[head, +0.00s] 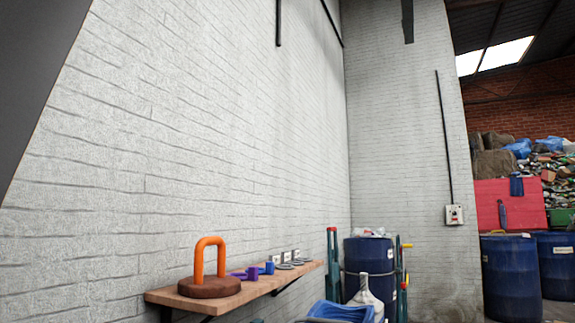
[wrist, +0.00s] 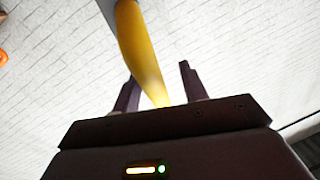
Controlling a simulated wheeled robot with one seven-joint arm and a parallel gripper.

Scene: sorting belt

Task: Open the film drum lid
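My gripper (wrist: 158,82) shows in the wrist view with its two dark fingers apart. A yellow bar (wrist: 141,50) with a grey upper end runs down from the top edge and passes in front of the left finger. A gap shows between the bar and the right finger. I cannot tell whether the bar touches a finger or what it belongs to. In the head view a blue drum (head: 370,257) stands at the wall's corner with pale stuff on top. No label names it as the film drum, and no lid can be made out. My gripper is not in the head view.
A wooden shelf (head: 232,296) on the white brick wall holds an orange-handled piece (head: 209,270) and small blue and purple items. Green posts flank the corner drum; a white jug (head: 368,290) and blue crate (head: 340,312) stand before it. More blue drums (head: 511,275) are at right.

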